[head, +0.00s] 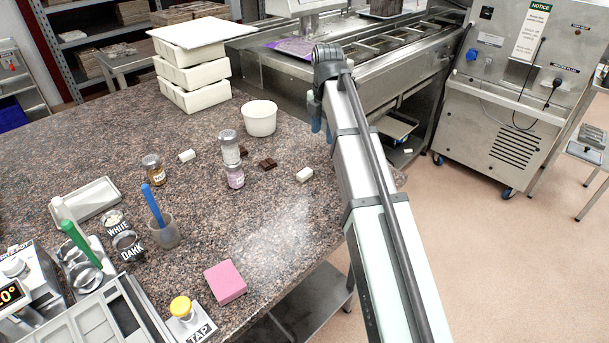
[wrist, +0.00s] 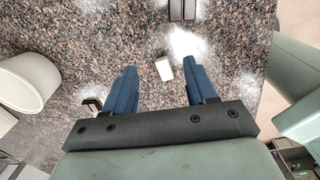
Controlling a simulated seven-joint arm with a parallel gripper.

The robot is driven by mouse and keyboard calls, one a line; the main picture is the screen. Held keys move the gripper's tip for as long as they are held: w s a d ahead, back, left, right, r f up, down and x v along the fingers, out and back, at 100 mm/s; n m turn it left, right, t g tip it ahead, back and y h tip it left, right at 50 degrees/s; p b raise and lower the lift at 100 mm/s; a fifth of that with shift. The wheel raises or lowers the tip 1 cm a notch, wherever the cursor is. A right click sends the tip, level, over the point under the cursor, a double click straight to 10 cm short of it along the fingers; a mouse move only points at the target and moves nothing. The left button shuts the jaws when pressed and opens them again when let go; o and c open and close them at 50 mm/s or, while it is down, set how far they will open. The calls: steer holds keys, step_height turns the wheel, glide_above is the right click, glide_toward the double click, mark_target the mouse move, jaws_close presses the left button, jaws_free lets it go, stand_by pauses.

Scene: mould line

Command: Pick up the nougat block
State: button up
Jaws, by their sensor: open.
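Two small white blocks lie on the speckled stone table (head: 130,110) in the head view. One white block (head: 304,174) is right of the dark chocolate pieces, and the other white block (head: 186,156) is further left near the jars. My gripper (head: 316,112) is above the table's far right part, its fingers partly hidden by my arm. In the wrist view my gripper (wrist: 163,82) is open and empty. A white block (wrist: 164,68) shows between its fingertips, apart from both. I cannot tell for certain which block this is.
A white tub (head: 260,118) stands left of my gripper. Dark chocolate pieces (head: 267,164), a lilac-filled jar (head: 235,177), another jar (head: 153,170) and a pink block (head: 225,282) are on the table. White powder dusts the stone. Stacked white boxes (head: 192,72) stand at the back.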

step_height(320, 180, up, 2)
steer(key=n, duration=0.2)
glide_above(304, 172)
steer(key=shift+g, duration=0.3)
steer(key=shift+f, duration=6.75)
steer(key=shift+c, duration=0.2)
jaws_close()
